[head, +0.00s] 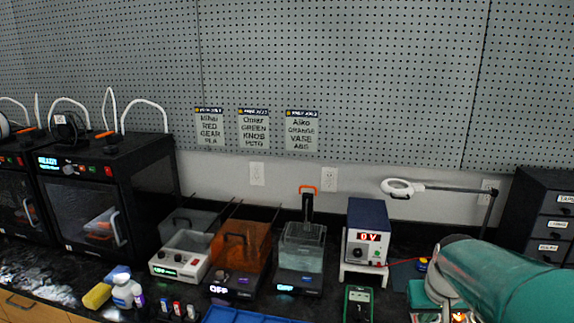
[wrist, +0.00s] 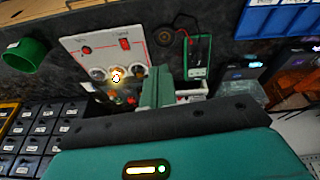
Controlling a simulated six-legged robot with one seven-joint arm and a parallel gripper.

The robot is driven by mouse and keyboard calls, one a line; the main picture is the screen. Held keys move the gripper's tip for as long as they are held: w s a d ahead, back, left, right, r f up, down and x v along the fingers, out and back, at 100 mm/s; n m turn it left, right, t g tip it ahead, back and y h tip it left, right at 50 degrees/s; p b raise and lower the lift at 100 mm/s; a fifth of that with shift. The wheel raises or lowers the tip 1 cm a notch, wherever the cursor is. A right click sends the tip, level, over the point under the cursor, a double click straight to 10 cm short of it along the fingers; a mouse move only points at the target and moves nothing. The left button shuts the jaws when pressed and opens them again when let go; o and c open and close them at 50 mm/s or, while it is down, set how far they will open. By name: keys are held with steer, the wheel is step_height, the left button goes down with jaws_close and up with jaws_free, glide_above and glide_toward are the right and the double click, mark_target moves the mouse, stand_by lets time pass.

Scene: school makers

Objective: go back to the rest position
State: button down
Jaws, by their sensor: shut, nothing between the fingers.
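My gripper (wrist: 157,87) shows in the wrist view as two teal fingers pressed together. Nothing is between them. It hangs over the bench beside a white board with a red outline (wrist: 92,47), and I cannot tell its exact height. In the head view my teal arm comes in from the lower right and covers part of the bench, and the fingertips are not clear there.
A multimeter (head: 358,303) lies on the black bench near a power supply (head: 367,244). Printers (head: 103,190) stand left and a drawer cabinet (head: 545,215) right. A magnifier lamp (head: 398,187) reaches along the wall. The wrist view shows a green cup (wrist: 27,55) and a blue tray (wrist: 275,17).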

steer(key=s+a+r+n+t, duration=0.1)
steer(key=s+a+r, duration=0.1)
steer(key=s+a, duration=0.4)
steer(key=s+a+r+n+t+y, duration=0.1)
steer(key=s+a+r, duration=0.2)
steer(key=s+a, duration=0.3)
steer(key=a, duration=0.4)
steer(key=shift+s+a+r, duration=0.15)
steer(key=shift+s+a, duration=0.1)
steer(key=shift+a, duration=0.05)
